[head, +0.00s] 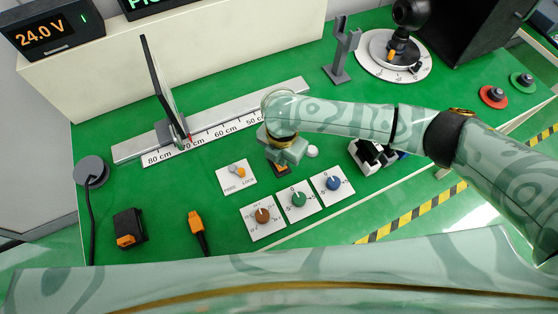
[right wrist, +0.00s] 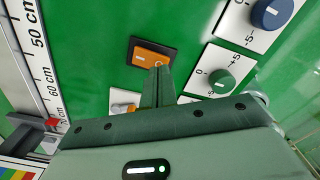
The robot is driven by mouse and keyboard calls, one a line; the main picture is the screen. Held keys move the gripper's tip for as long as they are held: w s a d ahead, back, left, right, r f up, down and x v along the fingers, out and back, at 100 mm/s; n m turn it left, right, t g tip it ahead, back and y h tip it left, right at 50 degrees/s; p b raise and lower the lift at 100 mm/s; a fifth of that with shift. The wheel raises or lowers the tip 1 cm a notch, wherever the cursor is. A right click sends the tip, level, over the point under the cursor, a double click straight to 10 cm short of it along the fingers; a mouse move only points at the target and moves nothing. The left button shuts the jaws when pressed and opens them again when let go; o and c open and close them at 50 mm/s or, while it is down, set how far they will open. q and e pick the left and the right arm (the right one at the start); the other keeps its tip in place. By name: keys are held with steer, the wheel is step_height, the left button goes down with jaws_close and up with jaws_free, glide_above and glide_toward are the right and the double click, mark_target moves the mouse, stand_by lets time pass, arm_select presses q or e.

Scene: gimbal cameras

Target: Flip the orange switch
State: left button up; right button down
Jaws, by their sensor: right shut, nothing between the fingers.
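The orange switch (right wrist: 146,57) is a rocker in a dark frame on the green panel, with a white line and circle on its face. In the head view only a sliver of the orange switch (head: 283,171) shows under my right gripper (head: 279,163). My right gripper is shut and empty, pointing down at the panel. In the right wrist view its fingertips (right wrist: 161,70) overlap the circle-marked end of the switch. I cannot tell whether they touch it. My left gripper is not in view.
Three dial plates with brown (head: 262,216), green (head: 299,200) and blue (head: 333,184) knobs lie near the switch. A FREE/LOCK plate (head: 230,187) is to its left. A ruler rail (head: 210,135) runs behind. An orange plug (head: 196,221) lies at the front left.

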steer(key=shift+f+b, duration=0.45)
steer(key=shift+f, duration=0.55)
steer(key=shift+r, duration=0.1)
stand_by(0.3)
step_height(320, 180, up, 7)
steer(key=p, duration=0.8)
stand_by(0.3)
